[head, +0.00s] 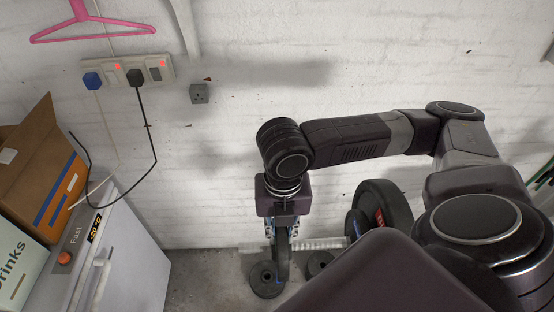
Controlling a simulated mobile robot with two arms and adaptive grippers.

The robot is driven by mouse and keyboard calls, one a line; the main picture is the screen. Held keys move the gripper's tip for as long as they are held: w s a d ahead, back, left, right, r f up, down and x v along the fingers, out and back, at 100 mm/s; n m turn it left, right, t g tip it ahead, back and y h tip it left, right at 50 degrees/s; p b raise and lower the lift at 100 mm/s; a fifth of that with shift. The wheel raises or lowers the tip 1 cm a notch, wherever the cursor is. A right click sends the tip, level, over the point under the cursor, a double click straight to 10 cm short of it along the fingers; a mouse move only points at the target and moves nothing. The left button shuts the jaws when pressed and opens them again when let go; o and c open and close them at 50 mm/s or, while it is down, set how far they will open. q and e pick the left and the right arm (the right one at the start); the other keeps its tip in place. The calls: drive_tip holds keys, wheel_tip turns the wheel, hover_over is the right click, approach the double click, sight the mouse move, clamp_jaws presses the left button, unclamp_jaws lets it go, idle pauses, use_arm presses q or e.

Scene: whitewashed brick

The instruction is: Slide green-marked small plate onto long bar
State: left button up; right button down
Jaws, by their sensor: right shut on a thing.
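My right gripper (282,235) points down in the middle of the head view, shut on a small dark plate (283,262) that hangs nearly edge-on below it. No green mark shows on this plate from here. A light, silvery bar (322,243) runs sideways behind the gripper, close to the wall. The gripper and held plate hide part of it, and I cannot tell whether plate and bar touch. My left gripper is not in view.
A small dark plate (262,283) is low at left of the held one; another (318,261) is at right. A large dark plate with a red mark (388,203) stands behind my arm. A white appliance (125,262) and cardboard box (42,170) fill the left.

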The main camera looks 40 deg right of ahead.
drive_tip(key=shift+s+d+r+p, duration=0.15)
drive_tip(key=shift+s+d, duration=0.35)
drive_tip(key=shift+d, duration=0.25)
drive_tip(key=shift+s+d+f+p, duration=0.15)
drive_tip(key=shift+s+d, duration=0.35)
drive_tip(key=shift+d, duration=0.3)
drive_tip(key=shift+s+d+r+p, duration=0.15)
drive_tip(key=shift+s+d, duration=0.35)
drive_tip(key=shift+d, duration=0.25)
drive_tip(key=shift+s+d+p, duration=0.55)
drive_tip(key=shift+s+d, duration=0.3)
drive_tip(key=shift+d, duration=0.3)
drive_tip(key=shift+s+d+p, duration=0.4)
drive_tip(key=shift+d, duration=0.2)
drive_tip(key=shift+s+d+p, duration=0.35)
drive_tip(key=shift+d+p, duration=0.05)
drive_tip(key=shift+d, duration=0.15)
drive_tip(key=shift+s+d+p, duration=0.35)
drive_tip(key=shift+s+d, duration=0.35)
drive_tip(key=shift+d, duration=0.35)
drive_tip(key=c, duration=1.7)
unclamp_jaws()
drive_tip(key=shift+c, duration=0.2)
drive_tip(key=shift+o, duration=0.3)
drive_tip(key=shift+a, duration=0.1)
drive_tip(key=shift+s, duration=0.15)
